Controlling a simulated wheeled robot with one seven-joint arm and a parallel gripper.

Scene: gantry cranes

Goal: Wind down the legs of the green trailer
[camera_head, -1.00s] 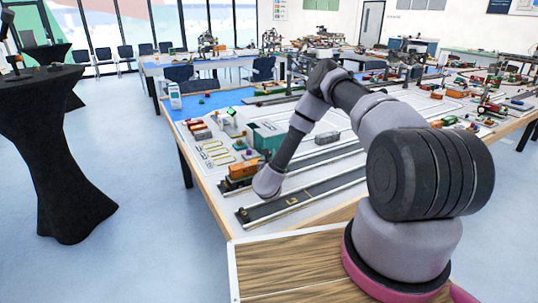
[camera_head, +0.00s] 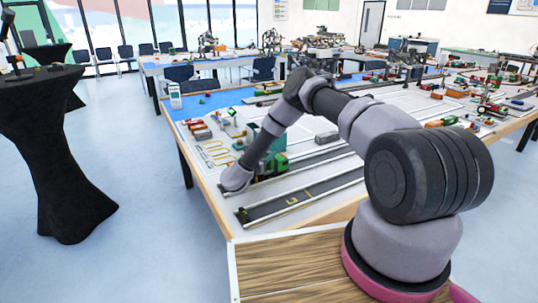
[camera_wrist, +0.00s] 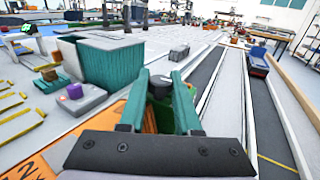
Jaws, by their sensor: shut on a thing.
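In the wrist view the two teal fingers of my gripper (camera_wrist: 160,80) close around a small dark knob-like part (camera_wrist: 160,91) with a round grey top. Some green shows below it between the fingers. I cannot tell which part of the trailer this is. An orange surface (camera_wrist: 38,168) shows at the lower left of the wrist view.
A teal open box (camera_wrist: 108,64) and a grey block with a purple button (camera_wrist: 75,91) stand left of my gripper. Dark track strips (camera_wrist: 262,125) run along the right, with a blue vehicle (camera_wrist: 258,63) farther back.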

